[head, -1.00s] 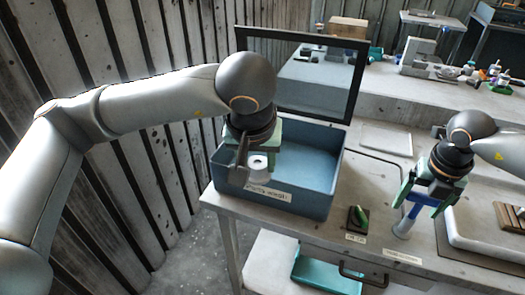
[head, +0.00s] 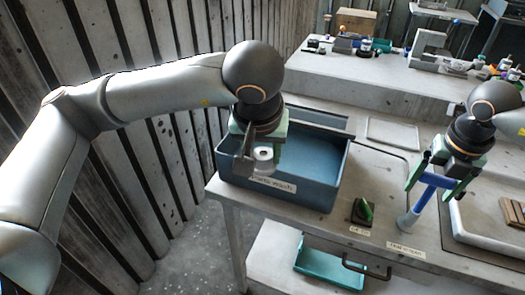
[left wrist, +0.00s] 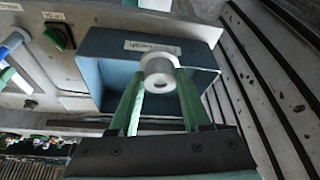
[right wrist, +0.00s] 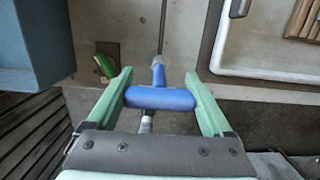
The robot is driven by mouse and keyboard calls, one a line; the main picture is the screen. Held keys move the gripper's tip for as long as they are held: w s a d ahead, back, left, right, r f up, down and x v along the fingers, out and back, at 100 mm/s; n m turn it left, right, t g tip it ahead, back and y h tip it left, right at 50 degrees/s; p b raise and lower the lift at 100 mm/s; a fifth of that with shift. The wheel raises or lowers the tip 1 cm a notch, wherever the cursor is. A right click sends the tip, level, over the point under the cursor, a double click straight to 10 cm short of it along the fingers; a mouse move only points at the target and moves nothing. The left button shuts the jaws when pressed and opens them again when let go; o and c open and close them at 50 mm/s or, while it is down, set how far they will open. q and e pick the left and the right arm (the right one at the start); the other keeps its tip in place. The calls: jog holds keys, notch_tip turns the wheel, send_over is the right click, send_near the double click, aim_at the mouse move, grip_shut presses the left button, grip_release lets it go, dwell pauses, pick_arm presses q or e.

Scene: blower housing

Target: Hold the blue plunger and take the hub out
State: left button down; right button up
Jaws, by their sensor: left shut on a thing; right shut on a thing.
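The white ring-shaped hub (head: 263,158) is between the fingers of my left gripper (head: 255,150), which is shut on it at the blue parts wash bin (head: 300,196). The left wrist view shows the hub (left wrist: 160,72) with green fingers at its sides and the bin below. I cannot tell its exact height. The blue T-shaped plunger (head: 434,181) is in my right gripper (head: 440,180), which is shut on its crossbar. In the right wrist view the crossbar (right wrist: 160,98) spans between the green fingers. Its pale lower end (head: 406,221) is at the table.
A small dark block with a green switch (head: 362,211) is on the table (head: 385,175) between bin and plunger. A white tray (head: 470,225) is at the right. A teal tray (head: 330,268) sits on the lower shelf. A raised bench (head: 380,85) stands behind.

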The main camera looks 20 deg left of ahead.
jog(key=shift+r, duration=0.35)
jog(key=o, duration=1.1)
jog(key=shift+r, duration=0.1)
jog(key=r, duration=0.4)
jog(key=s+r, duration=0.1)
jog(key=r, duration=0.6)
jog(key=shift+s+r, duration=0.2)
jog(key=shift+r, duration=0.15)
